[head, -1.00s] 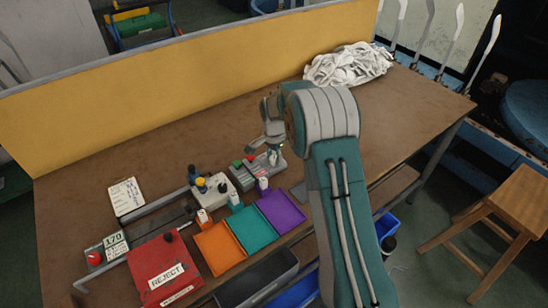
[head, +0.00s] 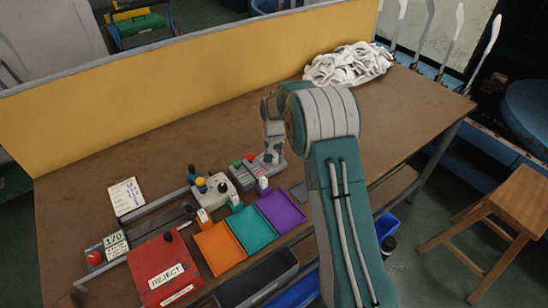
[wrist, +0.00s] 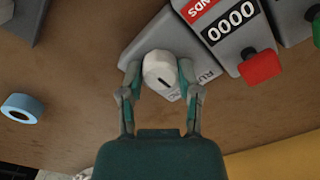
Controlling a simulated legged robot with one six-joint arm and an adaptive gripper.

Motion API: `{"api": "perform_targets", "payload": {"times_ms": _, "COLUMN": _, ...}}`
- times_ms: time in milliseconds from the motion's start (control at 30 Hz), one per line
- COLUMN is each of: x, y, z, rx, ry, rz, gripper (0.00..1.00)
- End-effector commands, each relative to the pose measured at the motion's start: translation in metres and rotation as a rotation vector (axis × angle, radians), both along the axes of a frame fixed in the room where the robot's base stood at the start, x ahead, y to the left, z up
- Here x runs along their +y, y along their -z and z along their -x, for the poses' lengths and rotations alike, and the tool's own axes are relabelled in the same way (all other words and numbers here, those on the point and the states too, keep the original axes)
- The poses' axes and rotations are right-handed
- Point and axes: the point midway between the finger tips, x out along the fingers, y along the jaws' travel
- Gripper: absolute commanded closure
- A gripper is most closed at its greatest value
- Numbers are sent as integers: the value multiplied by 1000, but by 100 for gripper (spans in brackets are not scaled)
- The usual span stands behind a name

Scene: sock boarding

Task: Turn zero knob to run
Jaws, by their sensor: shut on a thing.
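The zero knob (wrist: 159,71) is pale and round with a short dark mark on its face, in the wrist view. It sits on a grey housing (wrist: 150,38) with a partly covered label starting "RU". My gripper (wrist: 160,66) is shut on the knob, one finger on each side. The dark mark points slightly down to the right; the full label is not readable. In the head view my gripper (head: 273,158) is at the right end of the button box (head: 240,178), and the knob is hidden.
A counter (wrist: 230,22) reading 0000 and a red button (wrist: 259,66) sit close right of the knob. A blue ring (wrist: 19,108) lies left. Orange (head: 218,250), teal (head: 250,232) and purple (head: 281,211) trays line the front. White cloth (head: 348,64) lies at the back right.

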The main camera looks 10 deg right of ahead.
Motion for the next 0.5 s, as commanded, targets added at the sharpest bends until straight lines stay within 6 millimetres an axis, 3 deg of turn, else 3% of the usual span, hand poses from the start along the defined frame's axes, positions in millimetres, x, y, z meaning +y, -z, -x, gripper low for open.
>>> {"api": "perform_targets", "payload": {"times_ms": 500, "x": 1, "y": 1, "z": -1, "rx": -4, "ry": -484, "rz": 0, "gripper": 100}}
